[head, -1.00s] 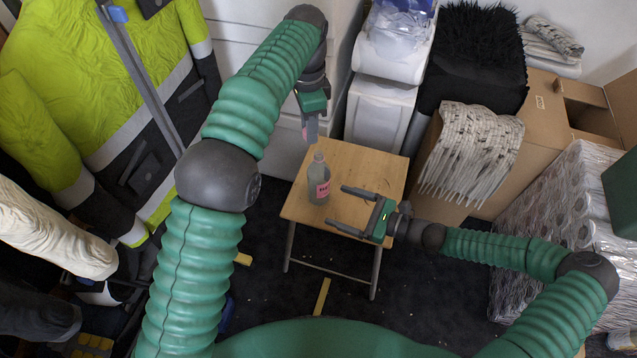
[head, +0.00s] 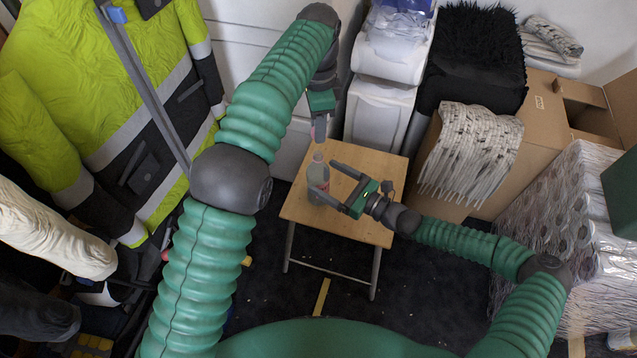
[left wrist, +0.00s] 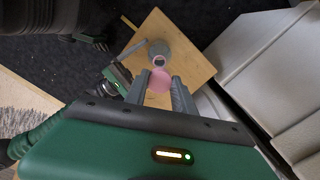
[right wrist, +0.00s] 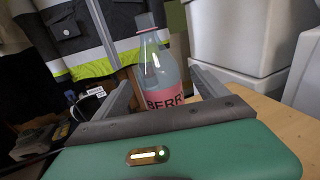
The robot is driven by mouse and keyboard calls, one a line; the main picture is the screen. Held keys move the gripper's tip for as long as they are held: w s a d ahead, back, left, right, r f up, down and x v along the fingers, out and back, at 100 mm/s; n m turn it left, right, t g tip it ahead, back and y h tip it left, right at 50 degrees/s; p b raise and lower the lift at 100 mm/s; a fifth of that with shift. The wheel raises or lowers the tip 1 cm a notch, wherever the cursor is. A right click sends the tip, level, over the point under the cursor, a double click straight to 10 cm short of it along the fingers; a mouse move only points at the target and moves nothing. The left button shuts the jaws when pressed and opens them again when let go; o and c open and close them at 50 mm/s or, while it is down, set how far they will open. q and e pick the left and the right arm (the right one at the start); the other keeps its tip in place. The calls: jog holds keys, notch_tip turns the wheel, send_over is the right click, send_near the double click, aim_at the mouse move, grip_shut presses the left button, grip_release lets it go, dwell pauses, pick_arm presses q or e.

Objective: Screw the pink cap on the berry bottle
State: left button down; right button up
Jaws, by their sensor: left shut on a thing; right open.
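The clear berry bottle (head: 317,172) stands upright on the small wooden table, and its pink label reading "BERR" shows in the right wrist view (right wrist: 163,90). My right gripper (head: 322,177) is open, with one finger on each side of the bottle. I cannot tell whether the fingers touch it. My left gripper (head: 319,138) is above the bottle, pointing down. In the left wrist view it is shut on the pink cap (left wrist: 159,82), which is held between the fingertips. The bottle's neck (left wrist: 159,56) shows just beyond the cap, apart from it in that picture.
The wooden table (head: 365,220) is otherwise bare, with free room on its right and front. White containers (head: 380,110) stand close behind it. A cardboard box (head: 545,125) is to the right, and a yellow-green jacket (head: 110,90) hangs at the left.

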aim_at(316, 173)
jog(key=x, duration=0.4)
jog(key=shift+a, duration=0.15)
grip_shut()
dwell(0.5)
